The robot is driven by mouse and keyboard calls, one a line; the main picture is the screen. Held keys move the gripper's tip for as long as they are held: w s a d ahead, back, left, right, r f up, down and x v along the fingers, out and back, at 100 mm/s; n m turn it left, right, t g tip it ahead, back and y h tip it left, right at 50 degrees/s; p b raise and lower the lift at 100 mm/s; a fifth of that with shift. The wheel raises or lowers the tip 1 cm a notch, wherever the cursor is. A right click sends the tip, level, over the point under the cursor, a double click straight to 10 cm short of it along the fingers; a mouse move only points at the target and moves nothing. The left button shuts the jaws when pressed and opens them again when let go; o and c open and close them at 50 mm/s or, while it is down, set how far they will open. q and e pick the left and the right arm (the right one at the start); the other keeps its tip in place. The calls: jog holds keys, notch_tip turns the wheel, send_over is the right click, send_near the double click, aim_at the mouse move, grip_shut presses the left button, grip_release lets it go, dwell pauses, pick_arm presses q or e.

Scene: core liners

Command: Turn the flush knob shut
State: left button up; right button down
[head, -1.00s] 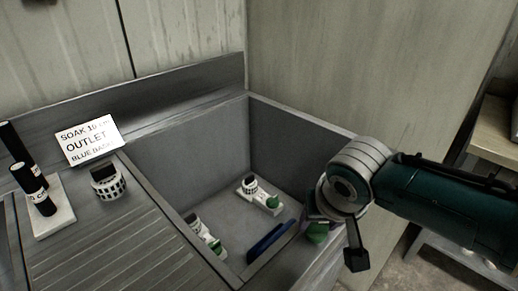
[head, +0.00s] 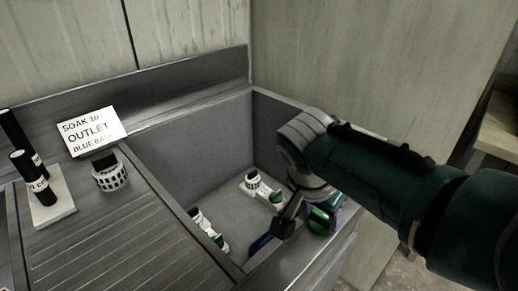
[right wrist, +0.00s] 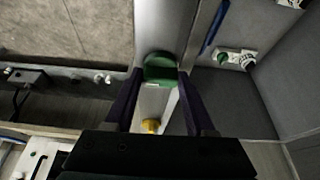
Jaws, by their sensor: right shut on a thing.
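A green knob (right wrist: 160,68) sits on the sink's front rim and lies between the two purple fingers of my right gripper (right wrist: 161,76) in the right wrist view. My right gripper is shut on it. In the head view the green knob (head: 318,216) shows just below my right wrist, partly covered by the gripper (head: 326,215). Any mark of the knob's setting is too small to read. My left gripper is not in view.
Two white fixtures with green knobs, one at the back (head: 256,189) and one at the left (head: 205,228), are inside the grey basin (head: 205,140). A blue bar (head: 260,243) is near the rim. A sign (head: 92,132) and a white slotted cup (head: 110,177) stand left.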

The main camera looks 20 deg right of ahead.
jog(key=shift+m, duration=0.3)
jog(key=shift+c, duration=1.2)
grip_release()
jog(key=shift+r, duration=0.1)
jog(key=p+v, duration=0.3)
jog(key=v, duration=0.6)
jog(key=shift+a+r, duration=0.2)
jog(key=shift+r, duration=0.15)
